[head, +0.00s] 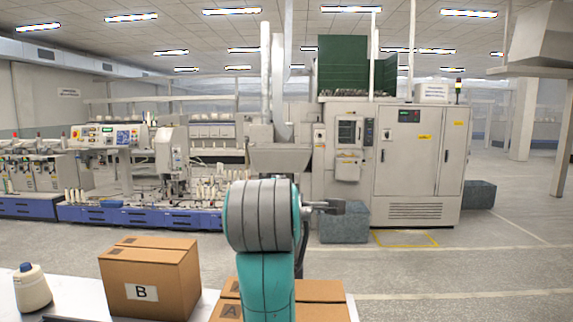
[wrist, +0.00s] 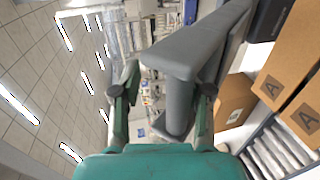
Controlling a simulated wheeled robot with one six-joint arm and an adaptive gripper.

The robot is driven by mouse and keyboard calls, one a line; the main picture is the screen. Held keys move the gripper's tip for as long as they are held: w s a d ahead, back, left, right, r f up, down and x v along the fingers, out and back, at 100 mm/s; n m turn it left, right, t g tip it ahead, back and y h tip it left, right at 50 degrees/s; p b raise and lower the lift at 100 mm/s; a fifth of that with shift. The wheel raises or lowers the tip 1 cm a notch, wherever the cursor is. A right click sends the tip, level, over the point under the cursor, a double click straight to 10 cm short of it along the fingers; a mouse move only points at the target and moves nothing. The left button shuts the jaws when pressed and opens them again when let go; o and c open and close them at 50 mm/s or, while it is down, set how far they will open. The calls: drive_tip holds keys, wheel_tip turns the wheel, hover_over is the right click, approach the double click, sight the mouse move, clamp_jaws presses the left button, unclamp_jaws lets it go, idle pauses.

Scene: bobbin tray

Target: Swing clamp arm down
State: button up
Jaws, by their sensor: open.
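My gripper (wrist: 166,88) shows in the wrist view with its two dark fingers apart. A long grey bar-like part (wrist: 190,55) runs from the upper right down between the fingers; I cannot tell whether it is the clamp arm or whether a finger touches it. In the head view my gripper (head: 327,206) is partly hidden behind my teal and grey arm and points right. No clamp arm can be made out for sure in the head view.
Box B (head: 150,272) stands on the white table (head: 62,302), right of a thread cone (head: 32,290). A box marked A (head: 318,290) is partly behind my arm. White rolls (wrist: 275,152) lie at the wrist view's lower right. Machines stand beyond open floor.

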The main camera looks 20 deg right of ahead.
drive_tip(key=v, duration=0.8)
drive_tip(key=shift+s+f, duration=0.2)
drive_tip(key=shift+f, duration=0.05)
idle(0.5)
